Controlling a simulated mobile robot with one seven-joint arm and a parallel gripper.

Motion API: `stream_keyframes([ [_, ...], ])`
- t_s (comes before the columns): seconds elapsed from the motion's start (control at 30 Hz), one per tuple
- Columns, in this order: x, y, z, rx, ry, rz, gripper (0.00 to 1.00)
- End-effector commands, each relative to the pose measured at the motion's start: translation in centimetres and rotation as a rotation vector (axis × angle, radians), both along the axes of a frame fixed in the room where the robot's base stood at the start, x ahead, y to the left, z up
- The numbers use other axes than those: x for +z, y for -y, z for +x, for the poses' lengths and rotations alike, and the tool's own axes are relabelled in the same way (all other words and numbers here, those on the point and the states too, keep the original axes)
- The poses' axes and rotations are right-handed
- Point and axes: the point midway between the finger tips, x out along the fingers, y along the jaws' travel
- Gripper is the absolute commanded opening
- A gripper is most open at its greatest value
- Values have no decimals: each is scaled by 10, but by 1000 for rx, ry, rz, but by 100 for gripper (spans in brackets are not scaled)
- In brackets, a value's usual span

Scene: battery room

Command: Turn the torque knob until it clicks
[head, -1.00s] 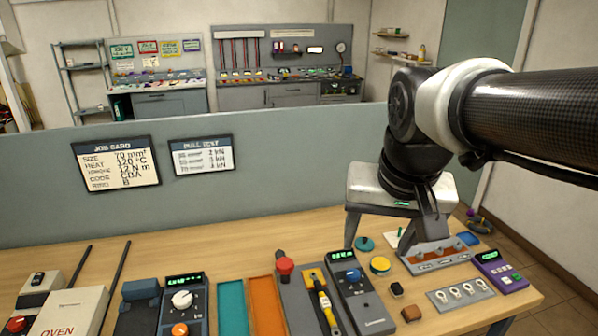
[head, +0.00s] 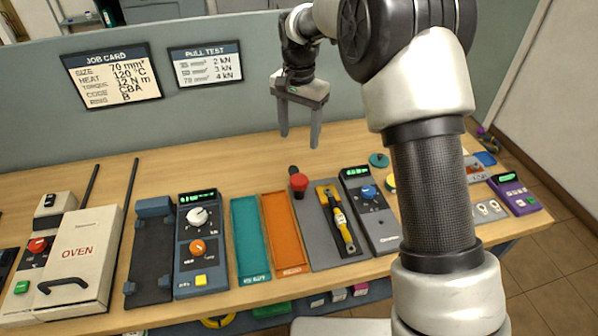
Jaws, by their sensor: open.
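A dark grey box (head: 378,222) stands right of the middle of the bench, with a lit green display and a round blue knob (head: 370,192). Beside it on the left, a yellow and black wrench (head: 341,220) lies on a grey plate. I cannot read which knob is marked torque. Another dark box (head: 203,262) carries a white knob (head: 197,217) and an orange knob (head: 197,247). My gripper (head: 300,140) points down with its fingers apart and empty. It hangs above the back of the bench, behind the wrench and touching nothing.
A red knob (head: 299,182) stands up behind the wrench. Teal (head: 250,238) and orange (head: 283,233) trays lie left of it. An oven (head: 77,250) is far left. My arm hides part of the right bench. The bench's back strip is mostly clear.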

Motion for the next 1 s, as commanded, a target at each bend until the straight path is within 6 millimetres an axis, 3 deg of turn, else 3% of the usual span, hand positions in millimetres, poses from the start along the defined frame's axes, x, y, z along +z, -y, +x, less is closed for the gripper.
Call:
stream_keyframes([
  [0.6, -129, 0, -2, 1, -4, 0, 60],
  [0.8, -150, 1, -1, 2, -1, 0, 60],
  [1.0, -154, 0, 0, 2, 0, 0, 60],
])
